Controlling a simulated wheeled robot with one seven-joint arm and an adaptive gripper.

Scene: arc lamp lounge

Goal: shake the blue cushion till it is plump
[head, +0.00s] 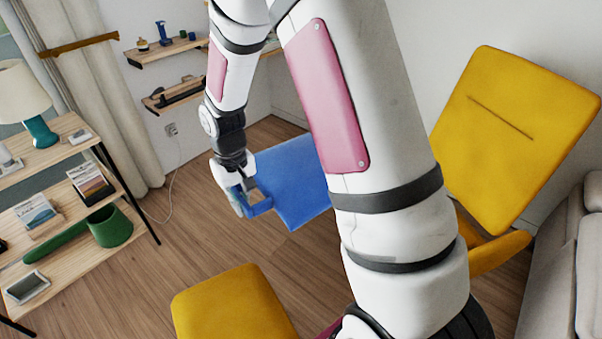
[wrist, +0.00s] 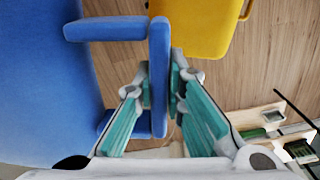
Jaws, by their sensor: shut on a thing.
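The blue cushion (head: 293,185) hangs in the air over the wooden floor in the head view, its right part hidden behind my arm. A squared blue handle sticks out from its edge. In the wrist view the cushion (wrist: 40,80) fills the left side, and the bar of the handle runs between the fingers. My gripper (head: 243,200) is shut on this handle, with teal fingers on both sides of the bar in the wrist view (wrist: 159,85).
A yellow footstool (head: 232,305) stands at the front and a yellow chair (head: 510,130) at the right, by a grey sofa (head: 565,275). A shelf unit (head: 75,265) with a lamp (head: 38,128) is at the left. Wall shelves (head: 178,48) are behind. Floor between is clear.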

